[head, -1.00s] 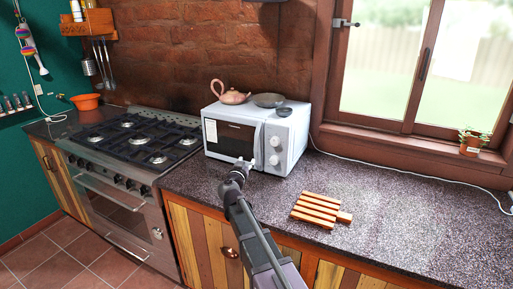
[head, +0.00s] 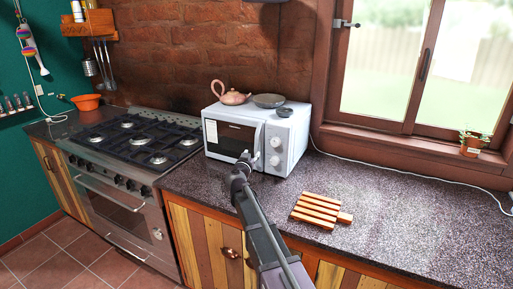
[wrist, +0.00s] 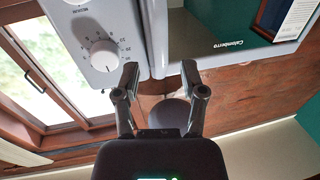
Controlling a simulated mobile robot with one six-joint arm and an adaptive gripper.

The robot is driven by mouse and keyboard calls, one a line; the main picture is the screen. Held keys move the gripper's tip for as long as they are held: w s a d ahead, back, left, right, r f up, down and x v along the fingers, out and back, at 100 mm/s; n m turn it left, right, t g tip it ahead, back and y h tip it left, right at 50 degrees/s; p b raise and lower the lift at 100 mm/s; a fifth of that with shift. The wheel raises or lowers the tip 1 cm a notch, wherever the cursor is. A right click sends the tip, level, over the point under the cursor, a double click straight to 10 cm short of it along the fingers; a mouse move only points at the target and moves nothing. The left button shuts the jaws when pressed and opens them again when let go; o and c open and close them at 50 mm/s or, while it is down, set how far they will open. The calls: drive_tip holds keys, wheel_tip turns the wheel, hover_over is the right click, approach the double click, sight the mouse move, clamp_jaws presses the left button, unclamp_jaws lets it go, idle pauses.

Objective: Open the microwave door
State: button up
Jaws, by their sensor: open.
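The white microwave (head: 276,158) stands on the counter against the brick wall, its door shut. Its pale upright door handle (head: 258,139) is at the door's right edge, beside the knobs. In the wrist view, seen upside down, the handle (wrist: 157,40) runs between the door with its lettering (wrist: 228,45) and the panel with a dial (wrist: 103,55). My gripper (head: 248,158) is in front of the door near the handle. In the wrist view my gripper (wrist: 160,76) is open, with the handle's end between the fingertips' lines. I cannot tell whether they touch it.
A teapot (head: 231,96), a dark bowl (head: 269,100) and a small dish (head: 284,112) sit on top of the microwave. A stove (head: 130,140) stands to its left. A slatted wooden board (head: 318,211) lies on the counter to the right. The counter's right side is clear.

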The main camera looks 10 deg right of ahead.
sight(256, 147)
drive_tip(key=x, duration=0.7)
drive_tip(key=shift+w+d, duration=0.15)
clamp_jaws()
